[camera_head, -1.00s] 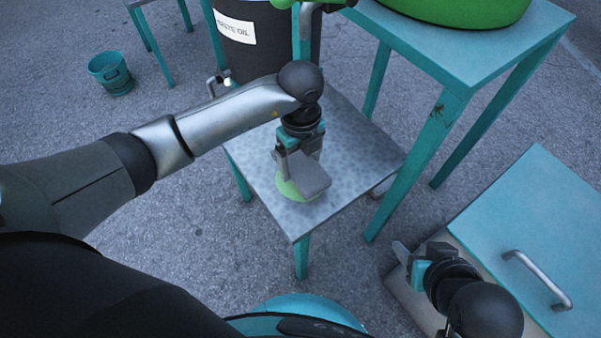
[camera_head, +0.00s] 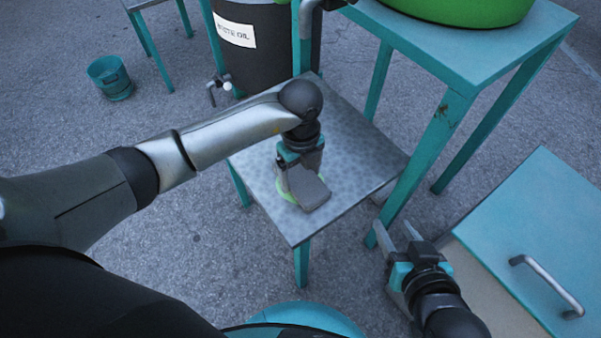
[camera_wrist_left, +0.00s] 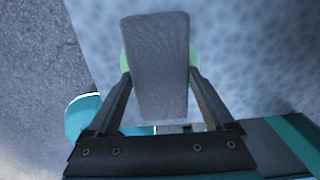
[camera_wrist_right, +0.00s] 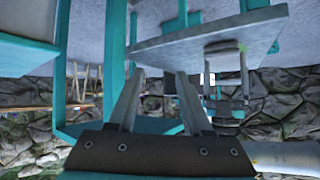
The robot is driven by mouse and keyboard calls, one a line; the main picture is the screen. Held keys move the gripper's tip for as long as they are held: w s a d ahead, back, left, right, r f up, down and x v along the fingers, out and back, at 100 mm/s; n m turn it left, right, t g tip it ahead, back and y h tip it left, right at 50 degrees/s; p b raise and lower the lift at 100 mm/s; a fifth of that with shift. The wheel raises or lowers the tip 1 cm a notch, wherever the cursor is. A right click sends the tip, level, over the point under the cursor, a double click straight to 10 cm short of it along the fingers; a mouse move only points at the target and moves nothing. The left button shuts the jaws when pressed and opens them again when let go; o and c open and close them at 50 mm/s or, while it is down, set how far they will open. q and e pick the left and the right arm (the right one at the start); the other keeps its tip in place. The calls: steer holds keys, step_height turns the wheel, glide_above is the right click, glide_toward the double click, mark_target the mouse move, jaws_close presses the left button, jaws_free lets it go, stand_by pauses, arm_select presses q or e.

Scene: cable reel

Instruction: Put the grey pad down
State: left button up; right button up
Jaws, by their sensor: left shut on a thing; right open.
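The grey pad (camera_head: 312,195) is a flat rounded slab in my left gripper (camera_head: 300,182), low over the small metal-topped table (camera_head: 350,150). In the left wrist view the pad (camera_wrist_left: 157,65) is between the two fingers. A pale green disc (camera_head: 284,191) shows at the pad's left edge, and green shows on both sides of it in the left wrist view (camera_wrist_left: 194,58). The pad covers most of the disc; I cannot tell whether they touch. My right gripper (camera_head: 397,238) is open and empty beside the table's front right.
A black drum (camera_head: 255,60) with a tap stands behind the table. A taller teal table (camera_head: 480,50) with a green container (camera_head: 455,8) is at right. A teal lidded box (camera_head: 530,230) is at lower right, and a teal bucket (camera_head: 110,75) stands at left.

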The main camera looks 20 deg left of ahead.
arm_select(q)
steer(key=shift+f, duration=0.1)
steer(key=o, duration=1.1)
